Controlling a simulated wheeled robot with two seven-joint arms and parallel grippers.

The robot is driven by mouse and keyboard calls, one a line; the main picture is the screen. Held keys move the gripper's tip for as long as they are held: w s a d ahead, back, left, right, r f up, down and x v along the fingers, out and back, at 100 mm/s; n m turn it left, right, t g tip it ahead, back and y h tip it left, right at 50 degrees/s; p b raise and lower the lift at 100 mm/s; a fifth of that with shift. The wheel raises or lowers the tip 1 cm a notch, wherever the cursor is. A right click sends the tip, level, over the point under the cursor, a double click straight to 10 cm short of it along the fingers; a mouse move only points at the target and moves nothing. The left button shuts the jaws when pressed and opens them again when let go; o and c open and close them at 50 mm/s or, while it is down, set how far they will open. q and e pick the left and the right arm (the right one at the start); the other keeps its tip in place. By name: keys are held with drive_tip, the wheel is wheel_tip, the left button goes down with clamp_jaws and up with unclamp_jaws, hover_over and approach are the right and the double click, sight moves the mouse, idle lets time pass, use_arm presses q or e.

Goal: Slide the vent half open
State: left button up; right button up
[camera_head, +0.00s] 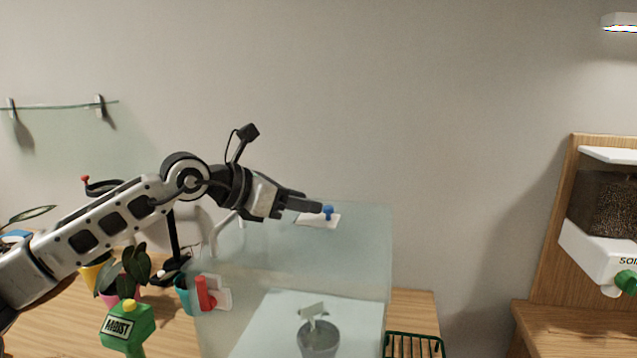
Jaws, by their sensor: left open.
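The vent is a small white plate (318,221) with a blue knob (328,210) on the top of a clear, pale greenish case (355,240). My left gripper (318,209) comes in from the left, with its fingers pointing right. Its fingertips are right beside the blue knob and overlap the plate's far edge in the picture. I cannot tell whether they touch the knob. The jaws are open, though the fingers nearly overlap from this angle. How far the vent opening is uncovered is hard to see. My right gripper is out of view.
A grey pot (318,340) with a pale plant stands inside the case. A red-and-white item (207,293) is at its left front. A green meter marked MOIST (127,327) and potted plants crowd the left. A green rack (413,345) and a soil dispenser (600,245) are right.

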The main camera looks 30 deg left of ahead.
sight(327, 207)
use_arm(q)
drive_tip(key=shift+p+x, duration=0.65)
drive_tip(key=shift+x, duration=1.6)
